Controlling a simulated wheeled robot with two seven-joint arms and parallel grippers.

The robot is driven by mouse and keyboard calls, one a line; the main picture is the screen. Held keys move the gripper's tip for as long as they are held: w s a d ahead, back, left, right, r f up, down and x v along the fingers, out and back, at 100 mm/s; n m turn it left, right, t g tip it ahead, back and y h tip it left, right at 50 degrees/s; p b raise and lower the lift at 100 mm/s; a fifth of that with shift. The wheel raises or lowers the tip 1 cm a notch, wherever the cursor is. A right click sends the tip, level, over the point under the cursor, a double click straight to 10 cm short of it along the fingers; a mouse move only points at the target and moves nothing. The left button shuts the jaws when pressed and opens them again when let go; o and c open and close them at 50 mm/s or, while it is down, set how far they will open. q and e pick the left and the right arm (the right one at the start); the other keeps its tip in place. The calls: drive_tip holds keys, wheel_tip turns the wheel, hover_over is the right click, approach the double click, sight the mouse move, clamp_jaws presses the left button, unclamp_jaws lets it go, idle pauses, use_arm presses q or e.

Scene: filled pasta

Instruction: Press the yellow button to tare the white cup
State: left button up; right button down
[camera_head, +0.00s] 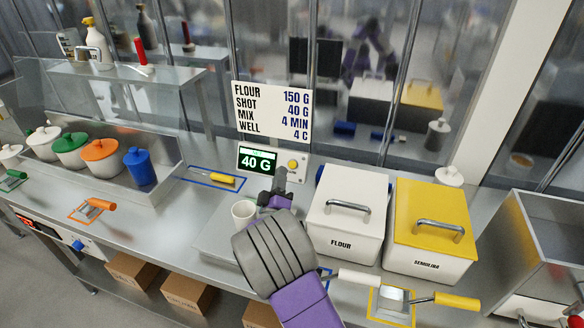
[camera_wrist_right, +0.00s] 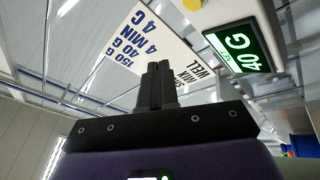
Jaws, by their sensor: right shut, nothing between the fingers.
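The yellow button (camera_head: 293,164) sits on a white scale panel, right of its green display (camera_head: 257,161) that reads 40 G. In the right wrist view the button (camera_wrist_right: 192,5) is at the top edge and the display (camera_wrist_right: 238,50) is below right of it. The white cup (camera_head: 242,212) stands on the metal plate of the scale, left of my right gripper, partly hidden by my arm. My right gripper (camera_head: 281,174) is shut and empty, its tips in front of the panel just below left of the button. The fingers (camera_wrist_right: 156,72) look apart from it. My left gripper is not in view.
A white FLOUR bin (camera_head: 340,243) stands close right of my right arm, with a yellow SEMOLINA bin (camera_head: 427,258) beyond it. A sign (camera_head: 271,112) hangs above the panel. A yellow-handled tool (camera_head: 222,179) lies left. Lidded pots (camera_head: 100,156) fill a trough at the far left.

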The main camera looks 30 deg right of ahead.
sight(292, 165)
drive_tip(key=w+d+f+b, duration=0.2)
drive_tip(key=w+d, duration=0.1)
drive_tip(key=d, duration=0.1)
drive_tip(key=shift+w+d+f, duration=0.3)
drive_tip(key=shift+w+f, duration=0.1)
drive_tip(key=shift+b, duration=0.3)
idle(1.6)
drive_tip(key=shift+w+d+f, duration=0.15)
drive_tip(key=shift+w+d, duration=0.1)
